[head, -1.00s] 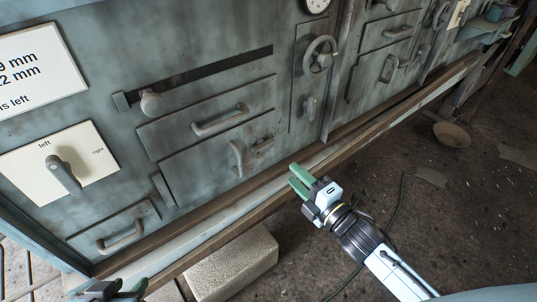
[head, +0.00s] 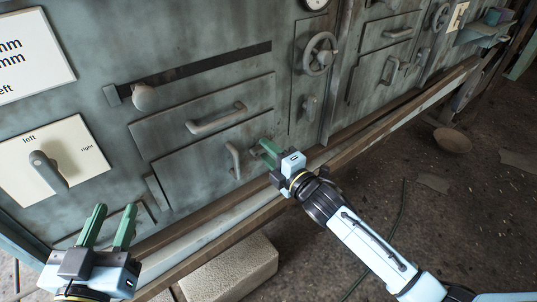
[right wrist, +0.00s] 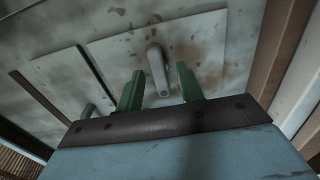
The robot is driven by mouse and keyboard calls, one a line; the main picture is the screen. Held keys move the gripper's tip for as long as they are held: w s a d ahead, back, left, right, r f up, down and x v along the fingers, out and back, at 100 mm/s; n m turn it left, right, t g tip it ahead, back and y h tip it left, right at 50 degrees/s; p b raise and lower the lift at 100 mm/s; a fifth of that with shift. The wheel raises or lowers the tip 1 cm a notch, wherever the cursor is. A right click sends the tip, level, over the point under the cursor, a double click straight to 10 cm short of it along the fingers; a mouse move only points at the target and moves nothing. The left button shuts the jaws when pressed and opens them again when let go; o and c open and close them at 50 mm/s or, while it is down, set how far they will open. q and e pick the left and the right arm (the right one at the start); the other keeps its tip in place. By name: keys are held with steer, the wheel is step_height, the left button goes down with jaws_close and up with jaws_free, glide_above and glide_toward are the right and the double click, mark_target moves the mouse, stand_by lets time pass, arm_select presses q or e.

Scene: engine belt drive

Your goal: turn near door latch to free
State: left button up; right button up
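The near door latch (head: 233,160) is a grey lever on the lower panel door (head: 195,165), hanging roughly upright. It also shows in the right wrist view (right wrist: 157,68), lined up with the gap between my fingers, with stained metal behind it. My right gripper (head: 266,151) is close to the door, just right of the latch in the head view. Its green fingers are apart in the right wrist view (right wrist: 160,88), with nothing held. Contact with the latch cannot be told. My left gripper (head: 114,208) is open and empty at the lower left, in front of the cabinet.
A left/right selector lever (head: 47,170) is on a white plate at the left. A slider knob (head: 145,97), a drawer handle (head: 215,120) and a handwheel (head: 320,54) are on the cabinet. A wooden ledge (head: 190,238) runs below; a pale block (head: 230,270) and bowl (head: 452,140) are on the floor.

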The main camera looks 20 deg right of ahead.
steer(key=shift+w, duration=0.1)
jaws_close()
stand_by(0.3)
